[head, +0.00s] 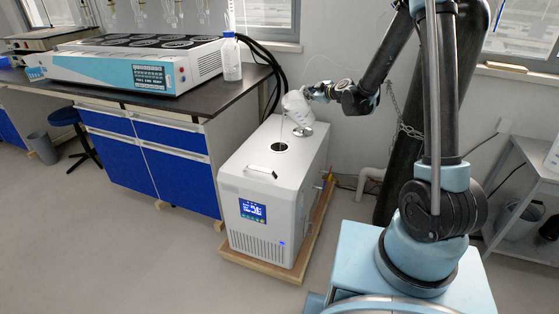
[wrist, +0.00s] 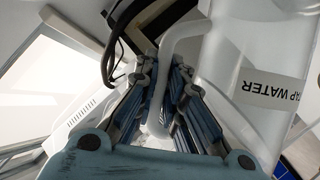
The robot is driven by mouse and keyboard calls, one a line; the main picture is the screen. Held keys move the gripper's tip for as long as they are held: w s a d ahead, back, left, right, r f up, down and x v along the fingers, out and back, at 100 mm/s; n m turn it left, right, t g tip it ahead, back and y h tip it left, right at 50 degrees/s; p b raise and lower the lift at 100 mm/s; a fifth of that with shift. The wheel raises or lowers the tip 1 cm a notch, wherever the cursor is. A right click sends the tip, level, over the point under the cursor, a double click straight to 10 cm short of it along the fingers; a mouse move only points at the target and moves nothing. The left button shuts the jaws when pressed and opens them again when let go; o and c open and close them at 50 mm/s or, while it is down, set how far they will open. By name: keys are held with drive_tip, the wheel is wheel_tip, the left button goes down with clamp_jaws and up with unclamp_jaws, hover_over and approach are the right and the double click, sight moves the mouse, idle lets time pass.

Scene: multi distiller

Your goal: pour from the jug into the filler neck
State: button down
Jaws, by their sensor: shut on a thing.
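The white translucent jug (head: 296,106) is tilted above the white chiller box (head: 262,170), its mouth toward the left. My gripper (head: 309,92) is shut on the jug from its right side. In the wrist view, the blue finger pads of my gripper (wrist: 160,108) close around the jug's handle (wrist: 178,34). The jug body (wrist: 255,48), labelled "TAP WATER", fills the right of that view. The dark open filler neck (head: 280,147) is on the chiller's top, below the jug's mouth. A faint thin line, like a stream, runs down from the mouth toward it.
A round metallic cap (head: 302,131) shows on the chiller's top behind the neck. A bench (head: 215,108) with a heater unit (head: 140,65) and a clear bottle (head: 231,60) stands to the left. Dark hoses hang behind.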

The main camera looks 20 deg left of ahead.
drive_tip(key=shift+s+a+r+n+t, duration=0.2)
drive_tip(key=shift+s+r+n+t, duration=0.15)
drive_tip(key=shift+s+n, duration=0.15)
drive_tip(key=shift+s+a+r+n+t, duration=0.2)
drive_tip(key=shift+s+r+n+t, duration=0.2)
drive_tip(key=shift+n, duration=0.2)
idle(4.9)
drive_tip(key=shift+s+a+f+n, duration=0.15)
drive_tip(key=shift+s+f+n, duration=0.1)
drive_tip(key=shift+n, duration=0.05)
idle(1.7)
